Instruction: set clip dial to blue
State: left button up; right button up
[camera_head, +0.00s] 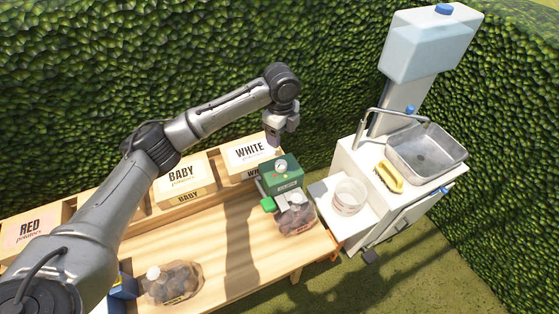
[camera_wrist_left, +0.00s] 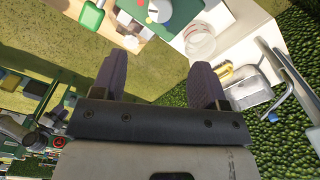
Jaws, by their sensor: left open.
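The clip machine (camera_head: 284,178) is a green box at the right end of the wooden table, with a round pale dial (camera_head: 281,167) on top. In the left wrist view the dial (camera_wrist_left: 158,11) shows at the top edge, with small red and yellow marks beside it; which mark it points to is too small to tell. My left gripper (camera_head: 272,141) hangs just behind and above the machine, apart from the dial. In the left wrist view its two dark fingers (camera_wrist_left: 160,78) are spread with nothing between them. My right gripper is not in view.
A green lever (camera_head: 268,204) sticks out at the machine's left, and a bag of potatoes (camera_head: 297,219) is at its front. Another bag (camera_head: 173,283) stands front left. The WHITE box (camera_head: 250,152) is close by. A sink stand (camera_head: 425,150) with a clear tub (camera_head: 348,196) is right.

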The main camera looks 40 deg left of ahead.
aim_at(281, 164)
pick_arm(q)
jog(key=shift+m, duration=0.6)
notch_tip(281, 164, down, 14)
jog(key=shift+r+b, duration=0.1)
jog(key=shift+b, duration=0.35)
jog(key=shift+c, duration=0.4)
